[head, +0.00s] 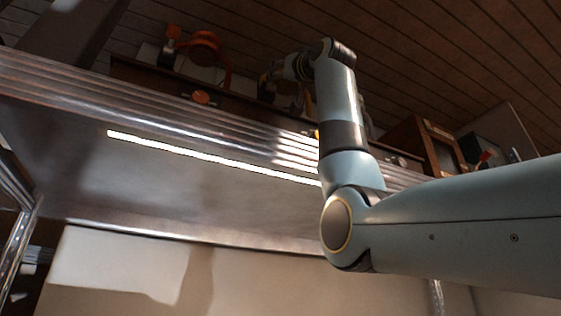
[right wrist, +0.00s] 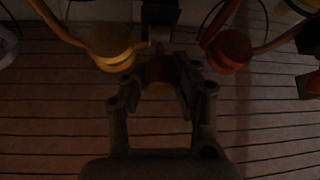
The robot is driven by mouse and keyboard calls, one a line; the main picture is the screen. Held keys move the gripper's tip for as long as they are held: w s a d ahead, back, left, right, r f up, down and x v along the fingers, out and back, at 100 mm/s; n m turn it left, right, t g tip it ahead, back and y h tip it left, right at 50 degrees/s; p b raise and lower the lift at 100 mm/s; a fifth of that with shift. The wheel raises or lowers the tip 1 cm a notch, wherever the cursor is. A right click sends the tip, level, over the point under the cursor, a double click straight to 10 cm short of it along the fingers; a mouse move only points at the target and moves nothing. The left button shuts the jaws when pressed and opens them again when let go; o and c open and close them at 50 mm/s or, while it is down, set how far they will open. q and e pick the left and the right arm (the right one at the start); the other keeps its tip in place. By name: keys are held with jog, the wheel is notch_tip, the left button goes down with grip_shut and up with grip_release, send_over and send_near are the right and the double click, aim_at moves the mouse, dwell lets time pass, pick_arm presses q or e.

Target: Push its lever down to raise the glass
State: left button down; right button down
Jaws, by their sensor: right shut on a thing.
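In the head view my right gripper (head: 272,77) is small and dark among things on a raised counter, at the far end of my pale blue arm. I cannot make out the glass in either view. My left gripper is not in view.
A yellow rounded piece (right wrist: 110,45) and a red rounded piece (right wrist: 229,50) stand close on either side of the gripper. An orange-red device (head: 207,45) stands left; a brown wooden box (head: 428,146) stands right.

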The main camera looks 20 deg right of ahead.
jog(key=c, duration=1)
grip_release()
jog(key=v, duration=1.2)
jog(key=shift+a+f, duration=0.1)
jog(key=shift+f, duration=0.05)
jog(key=shift+c, duration=0.4)
